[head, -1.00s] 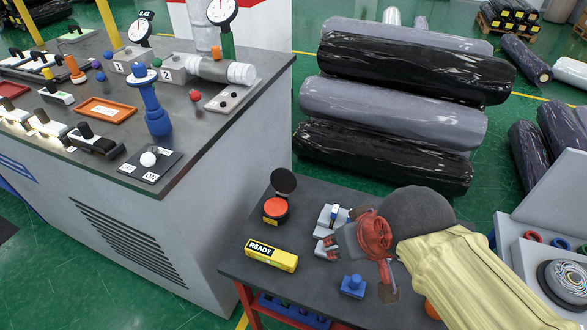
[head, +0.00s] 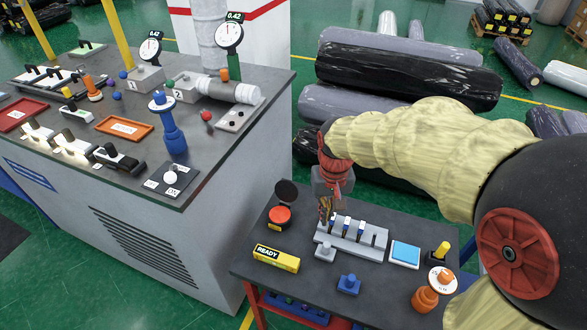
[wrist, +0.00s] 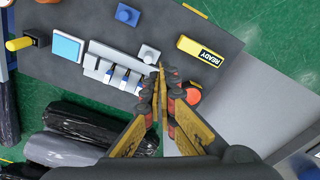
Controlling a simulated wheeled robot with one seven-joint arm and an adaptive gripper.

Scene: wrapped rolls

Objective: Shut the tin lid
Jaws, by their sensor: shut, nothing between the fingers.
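A small round tin (head: 279,217) with a red-orange top face stands at the back left of the low dark table. Its dark round lid (head: 287,192) stands raised at the tin's rear edge. In the wrist view the tin's red-orange face (wrist: 193,95) shows just right of my fingers, partly covered by them; I cannot make out the lid there. My gripper (head: 326,222) is shut and empty, pointing down to the right of the tin and apart from it, by the left end of a grey slotted rack. The shut fingertips show in the wrist view (wrist: 160,68).
The grey rack (head: 350,240) holds blue-and-white pieces. A yellow READY block (head: 276,259) lies in front of the tin. Blue (head: 348,285) and grey (head: 325,252) knobbed blocks stand nearby. A blue pad (head: 405,253) and orange knob (head: 425,299) are farther right. A tall grey console (head: 215,225) rises at left.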

